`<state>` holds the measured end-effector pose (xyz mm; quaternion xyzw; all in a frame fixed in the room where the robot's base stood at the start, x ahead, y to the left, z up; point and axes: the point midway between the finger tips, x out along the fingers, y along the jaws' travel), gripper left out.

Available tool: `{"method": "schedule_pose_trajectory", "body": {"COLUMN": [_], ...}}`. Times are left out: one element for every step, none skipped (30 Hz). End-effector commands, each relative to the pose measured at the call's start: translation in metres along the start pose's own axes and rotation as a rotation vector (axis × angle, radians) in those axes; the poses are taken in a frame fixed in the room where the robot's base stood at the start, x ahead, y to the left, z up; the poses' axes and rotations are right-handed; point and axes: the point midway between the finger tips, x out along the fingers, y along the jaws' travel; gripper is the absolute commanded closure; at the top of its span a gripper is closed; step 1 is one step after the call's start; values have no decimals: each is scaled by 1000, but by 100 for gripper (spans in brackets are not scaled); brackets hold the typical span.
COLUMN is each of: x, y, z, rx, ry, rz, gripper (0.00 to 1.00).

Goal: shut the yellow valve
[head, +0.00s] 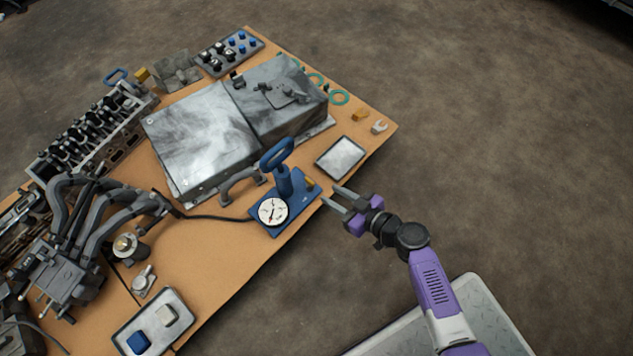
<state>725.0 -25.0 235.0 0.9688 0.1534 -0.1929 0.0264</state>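A small yellow part (310,184), which looks like the yellow valve, sits at the right end of a blue hand pump (284,182) with a round white gauge (272,211). It is too small to tell how far it is turned. My gripper (330,197) is just right of the yellow part, by the table edge. Its two grey fingers are apart and point left toward the pump base. Nothing shows between them, and they appear clear of the yellow part.
The pump stands on a wooden table (225,275) near its right edge. A shallow grey tray (340,158) lies behind the gripper. A large metal case (200,130) stands behind the pump, with a dark hose (215,218) running left. The floor at right is clear.

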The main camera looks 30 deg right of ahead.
Motion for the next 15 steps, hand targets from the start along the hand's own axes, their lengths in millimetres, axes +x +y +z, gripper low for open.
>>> {"method": "schedule_pose_trajectory", "body": {"x": [3,6,10,14,18,24,29,34,40,45,50,55,59,63,67], "y": [0,0,0,0,0,0,0,0,0,0,0,0,0,1,1], "z": [0,1,1,1,1,1,1,1,1,1,1,1,2,1,1], "rx": [-8,-10,-10,-11,-11,-11,-11,-11,-10,-10,-10,-10,-9,-9,-9], "ry": [0,0,1,1,1,1,1,1,1,1,1,0,0,0,0], "rz": [0,-1,-1,-2,-1,-1,-1,-1,-1,-1,-1,-1,0,1,1], "gripper": [68,68,68,68,68,68,68,68,68,68,68,68,68,68,68]}}
